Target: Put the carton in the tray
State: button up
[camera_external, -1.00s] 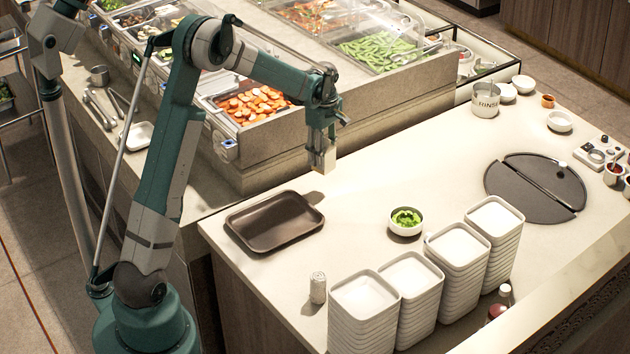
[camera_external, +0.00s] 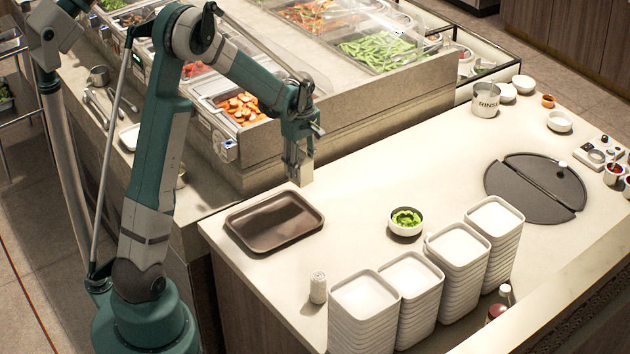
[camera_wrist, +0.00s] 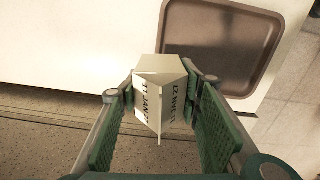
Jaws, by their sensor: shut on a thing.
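The carton (camera_wrist: 160,92) is a small white box with dark print, seen in the wrist view between my green-padded fingers. My gripper (camera_wrist: 160,105) is shut on it. In the external view my gripper (camera_external: 299,165) hangs above the counter, just beyond the tray's back right corner, and the carton there is hard to tell from the fingertips. The tray (camera_external: 232,218) is dark brown, shallow and empty, on the counter's left end. It also shows in the wrist view (camera_wrist: 170,20), up and right of the carton. The carton is apart from the tray.
Stacks of white square dishes (camera_external: 365,293) stand along the front, beside a small cylinder (camera_external: 318,288). The raised food bar (camera_external: 270,150) stands behind my gripper. Counter between bowl and tray is clear.

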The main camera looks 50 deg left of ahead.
jog(key=m+p, duration=0.1)
jog(key=p, duration=0.1)
send_over(275, 224)
jog(key=shift+s+r, duration=0.1)
jog(key=shift+r, duration=0.05)
jog(key=shift+f, duration=2.9)
jog(key=shift+f+b, duration=0.3)
jog(key=shift+f, duration=1.8)
jog(key=shift+f, duration=0.15)
jog(key=o, duration=1.2)
